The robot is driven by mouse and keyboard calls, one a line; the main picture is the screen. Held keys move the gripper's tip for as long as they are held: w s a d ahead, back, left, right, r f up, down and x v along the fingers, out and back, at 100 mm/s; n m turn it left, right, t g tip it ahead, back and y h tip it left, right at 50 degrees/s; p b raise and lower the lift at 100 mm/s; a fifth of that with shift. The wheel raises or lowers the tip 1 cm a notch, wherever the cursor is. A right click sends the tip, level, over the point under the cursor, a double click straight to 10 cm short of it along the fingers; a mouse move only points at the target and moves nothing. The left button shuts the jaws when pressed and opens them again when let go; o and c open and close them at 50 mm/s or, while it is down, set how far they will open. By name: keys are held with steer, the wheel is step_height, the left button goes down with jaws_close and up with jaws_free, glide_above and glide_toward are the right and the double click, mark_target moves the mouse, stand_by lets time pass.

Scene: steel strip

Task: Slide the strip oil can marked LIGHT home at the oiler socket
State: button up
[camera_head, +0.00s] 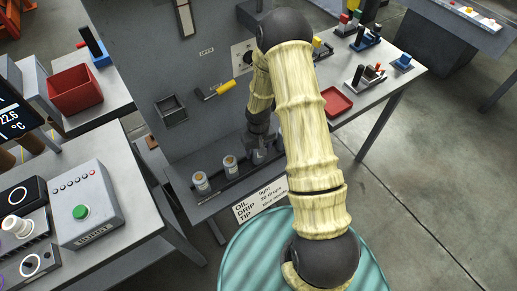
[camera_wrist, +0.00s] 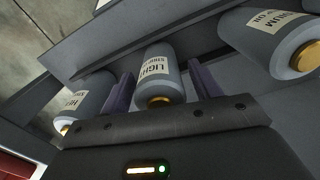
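In the wrist view, the grey can marked LIGHT (camera_wrist: 154,72) lies between the two purple fingers of my gripper (camera_wrist: 160,82). A narrow gap shows on each side, so the fingers are open around it. In the head view, my gripper (camera_head: 261,148) is low at the strip's shelf, and the arm hides part of that area. I cannot pick out the LIGHT can there. I cannot tell for sure which fitting is the oiler socket; a white plate (camera_head: 242,57) on the grey panel is partly hidden by my arm.
Another can marked MEDIUM (camera_wrist: 268,38) is right of the LIGHT can, and a third can (camera_wrist: 82,100) is left. Two cans (camera_head: 201,183) (camera_head: 230,165) stand on the shelf. A yellow handle (camera_head: 219,89) and a dark bin (camera_head: 171,108) project from the panel. A placard (camera_head: 260,198) hangs in front.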

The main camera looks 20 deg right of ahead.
steer(key=shift+o, duration=0.2)
step_height(320, 180, up, 17)
steer(key=b, duration=0.1)
steer(key=shift+r, duration=0.2)
stand_by(0.4)
stand_by(0.5)
steer(key=s+r+t, duration=0.1)
steer(key=s+r, duration=0.2)
steer(key=s, duration=0.4)
steer(key=s+r+m+t, duration=0.1)
steer(key=s+r, duration=0.3)
steer(key=s, duration=0.3)
steer(key=shift+s+t, duration=0.15)
steer(key=shift+t, duration=0.15)
